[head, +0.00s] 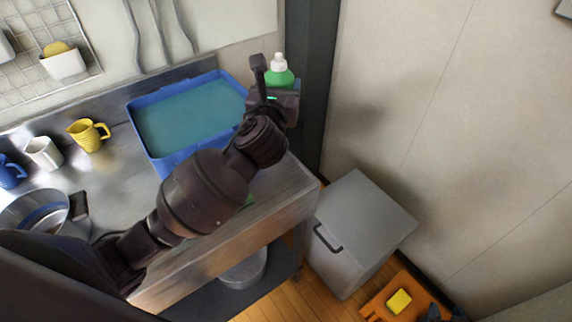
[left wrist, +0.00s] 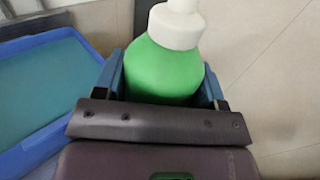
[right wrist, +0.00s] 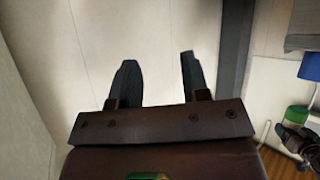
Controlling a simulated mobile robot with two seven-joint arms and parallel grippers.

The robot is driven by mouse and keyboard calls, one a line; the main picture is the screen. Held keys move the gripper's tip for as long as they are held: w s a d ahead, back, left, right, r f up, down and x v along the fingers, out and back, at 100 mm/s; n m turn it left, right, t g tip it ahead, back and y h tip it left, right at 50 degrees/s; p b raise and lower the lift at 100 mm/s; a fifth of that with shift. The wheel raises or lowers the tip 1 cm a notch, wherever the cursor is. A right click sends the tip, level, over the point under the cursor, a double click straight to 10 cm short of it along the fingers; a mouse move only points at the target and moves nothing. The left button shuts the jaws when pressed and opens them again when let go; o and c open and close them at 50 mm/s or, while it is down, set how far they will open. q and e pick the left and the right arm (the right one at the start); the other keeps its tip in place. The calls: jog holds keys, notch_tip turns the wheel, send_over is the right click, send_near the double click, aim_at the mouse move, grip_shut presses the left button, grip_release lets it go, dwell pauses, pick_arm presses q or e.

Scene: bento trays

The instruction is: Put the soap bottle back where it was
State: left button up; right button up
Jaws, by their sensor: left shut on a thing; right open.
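The soap bottle (head: 279,76) is green with a white pump top. It is upright or nearly so at the back right corner of the counter, beside the blue tub. My left gripper (head: 275,97) is shut on it; in the left wrist view the bottle (left wrist: 163,75) sits between the two blue fingers (left wrist: 163,88). The bottle's base is hidden, so I cannot tell whether it touches the counter. My right gripper (right wrist: 160,78) is open and empty in its wrist view, facing a pale wall.
The blue tub (head: 163,164) stands on the counter (head: 105,178). A yellow mug (head: 86,135), white mug (head: 43,153), blue mug (head: 10,172) and metal pan (head: 30,208) stand left. A grey cabinet (head: 350,240) stands right of the counter. A yellow block (head: 399,301) lies on an orange surface.

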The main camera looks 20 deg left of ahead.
pick_arm(q)
jog(key=f, duration=0.3)
jog(key=f+b, duration=0.1)
jog(key=f, duration=0.1)
jog(key=shift+s, duration=0.4)
notch_tip(320, 180, down, 15)
jog(key=b, duration=0.4)
jog(key=shift+w+r+b, duration=0.15)
jog(key=shift+r+b, duration=0.05)
jog(key=shift+b, duration=0.1)
pick_arm(e)
notch_tip(320, 180, down, 8)
jog(key=s+g, duration=0.1)
jog(key=s, duration=0.2)
